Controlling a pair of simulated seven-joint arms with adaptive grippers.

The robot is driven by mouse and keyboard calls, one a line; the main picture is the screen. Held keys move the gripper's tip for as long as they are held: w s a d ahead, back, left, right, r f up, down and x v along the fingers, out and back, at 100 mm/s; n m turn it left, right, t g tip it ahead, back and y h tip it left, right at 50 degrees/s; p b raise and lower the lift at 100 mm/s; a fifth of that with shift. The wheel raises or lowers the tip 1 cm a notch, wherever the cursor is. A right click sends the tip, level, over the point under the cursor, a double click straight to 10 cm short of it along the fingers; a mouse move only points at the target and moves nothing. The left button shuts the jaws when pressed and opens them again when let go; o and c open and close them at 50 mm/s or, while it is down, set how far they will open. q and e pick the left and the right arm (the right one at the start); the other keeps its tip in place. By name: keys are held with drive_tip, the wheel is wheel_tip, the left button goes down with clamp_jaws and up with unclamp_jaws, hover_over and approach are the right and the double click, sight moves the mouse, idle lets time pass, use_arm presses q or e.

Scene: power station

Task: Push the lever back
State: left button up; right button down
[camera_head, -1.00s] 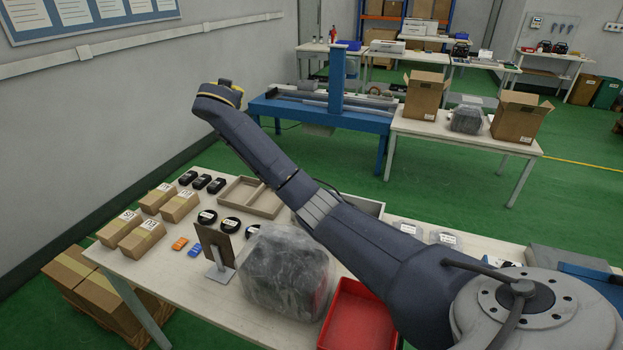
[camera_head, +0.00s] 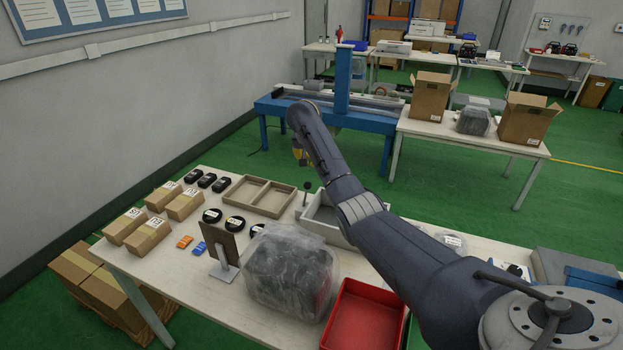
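The lever (camera_head: 306,194) is a thin upright rod with a dark round knob. It stands at the left end of a grey open box (camera_head: 325,234) on the near table. My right arm comes in from the right, and its gripper (camera_head: 301,157) hangs in the air above the lever in this view, apart from it. The gripper is small, dark and yellowish, and partly hidden by the wrist, so I cannot tell whether it is open or shut. My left gripper is not in view.
The near table (camera_head: 190,285) holds a wooden divided tray (camera_head: 262,194), several cartons (camera_head: 148,236), black round items, a brown panel on a stand (camera_head: 222,243), a wrapped grey bundle (camera_head: 290,270) and a red bin (camera_head: 365,318). A blue bench (camera_head: 372,121) stands behind.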

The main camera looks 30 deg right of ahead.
sight(306, 195)
drive_tip(key=shift+f, duration=0.1)
wheel_tip(306, 195, down, 8)
drive_tip(key=shift+w, duration=0.25)
idle(1.5)
drive_tip(key=shift+d, duration=0.1)
idle(0.3)
drive_tip(key=shift+s+a+r+t+h, duration=0.15)
drive_tip(key=shift+a+r+t+h, duration=0.15)
drive_tip(key=shift+a+t+h, duration=0.1)
